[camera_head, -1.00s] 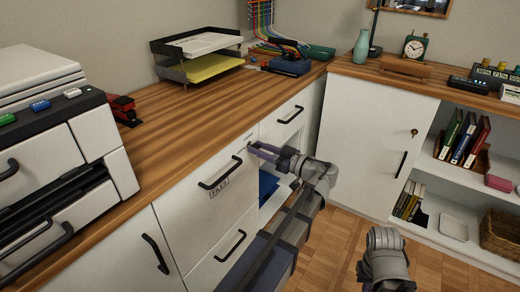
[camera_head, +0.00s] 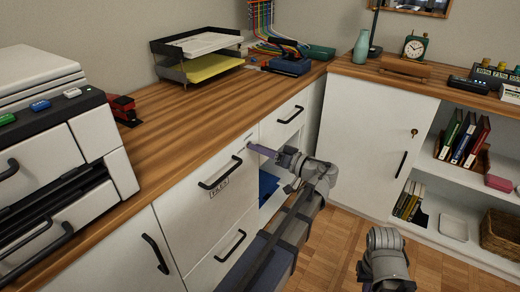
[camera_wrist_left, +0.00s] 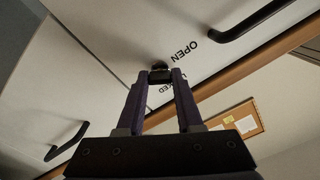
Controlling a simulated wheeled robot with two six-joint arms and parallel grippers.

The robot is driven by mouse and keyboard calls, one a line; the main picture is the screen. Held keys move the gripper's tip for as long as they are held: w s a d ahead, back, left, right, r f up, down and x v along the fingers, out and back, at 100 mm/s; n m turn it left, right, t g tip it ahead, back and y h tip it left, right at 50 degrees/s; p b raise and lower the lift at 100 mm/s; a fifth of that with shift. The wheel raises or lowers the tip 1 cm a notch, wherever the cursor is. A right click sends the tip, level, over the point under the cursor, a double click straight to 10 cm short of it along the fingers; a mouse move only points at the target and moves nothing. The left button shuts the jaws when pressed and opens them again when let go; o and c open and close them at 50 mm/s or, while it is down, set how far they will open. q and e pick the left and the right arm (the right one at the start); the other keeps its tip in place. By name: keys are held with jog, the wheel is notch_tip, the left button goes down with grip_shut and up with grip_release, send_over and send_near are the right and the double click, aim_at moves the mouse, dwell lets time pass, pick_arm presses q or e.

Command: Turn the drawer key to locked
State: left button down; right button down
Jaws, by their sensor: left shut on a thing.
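The white drawer front labelled FILES (camera_head: 235,205) is shut beneath the wooden counter, and its lock sits near its upper right corner. My left gripper (camera_head: 251,147) reaches the lock from the right, its fingers pointing at the drawer face. In the left wrist view the left fingertips (camera_wrist_left: 160,73) are shut on a small dark key (camera_wrist_left: 160,65) at the lock. The word OPEN (camera_wrist_left: 180,51) is printed beside it; a second word ending in "ED" is partly hidden by a finger. The key's exact angle cannot be told. My right gripper's fingers are not in view.
A black drawer handle (camera_head: 220,171) lies left of the lock. An open compartment with a blue item (camera_head: 268,187) is below my left wrist. A printer (camera_head: 55,130) and a red stapler (camera_head: 123,110) stand on the counter. The wooden floor (camera_head: 335,240) is clear.

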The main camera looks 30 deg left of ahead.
pick_arm(q)
jog(key=m, duration=1.1)
jog(key=shift+m, duration=0.3)
dwell(0.4)
jog(key=c, duration=0.6)
grip_release()
jog(key=shift+o, duration=0.2)
jog(key=d, duration=0.7)
jog(key=shift+s+d, duration=0.25)
jog(key=shift+d, duration=0.15)
